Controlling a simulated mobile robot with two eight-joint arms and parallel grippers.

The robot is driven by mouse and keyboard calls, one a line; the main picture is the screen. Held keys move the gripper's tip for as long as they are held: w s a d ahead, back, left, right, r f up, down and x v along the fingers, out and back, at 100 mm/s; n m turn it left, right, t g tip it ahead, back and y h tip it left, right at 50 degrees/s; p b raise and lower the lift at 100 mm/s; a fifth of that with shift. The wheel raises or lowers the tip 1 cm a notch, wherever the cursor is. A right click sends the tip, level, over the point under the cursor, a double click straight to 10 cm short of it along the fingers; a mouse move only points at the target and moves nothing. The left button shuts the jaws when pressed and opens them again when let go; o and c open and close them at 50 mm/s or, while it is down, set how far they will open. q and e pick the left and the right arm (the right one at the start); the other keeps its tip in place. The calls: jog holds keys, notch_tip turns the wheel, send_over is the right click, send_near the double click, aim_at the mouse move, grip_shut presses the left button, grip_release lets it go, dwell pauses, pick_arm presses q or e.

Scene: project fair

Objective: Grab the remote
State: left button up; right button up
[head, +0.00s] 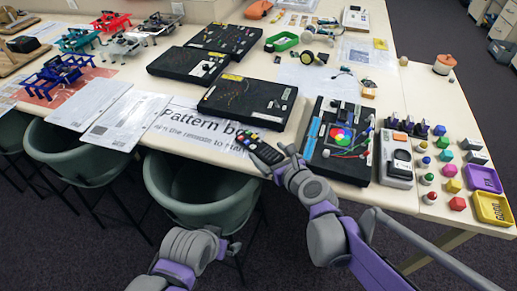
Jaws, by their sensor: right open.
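The black remote (258,147) with coloured buttons lies near the front edge of the table, on the printed "Pattern" sheet. My right gripper (276,159) is open at the near right side of the remote, its fingers spread close to it. Whether a finger touches the remote I cannot tell. My left arm comes in at the bottom, below the table edge and away from the remote. Its gripper (234,247) shows only as a small grey part, too unclear to tell its jaws.
A black board with a colour wheel (341,136) stands right of my right gripper. A black circuit case (247,101) lies behind the remote. White panels (126,117) lie to the left. A green chair (198,190) stands below the front edge. Small coloured pieces and trays fill the right.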

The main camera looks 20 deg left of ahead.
aim_at(257, 144)
jog(key=shift+f+x, duration=0.2)
jog(key=shift+x, duration=1.35)
jog(key=shift+f+x, duration=0.25)
jog(key=shift+x, duration=1.35)
jog(key=shift+s+d, duration=0.1)
jog(key=shift+d, duration=0.15)
grip_shut()
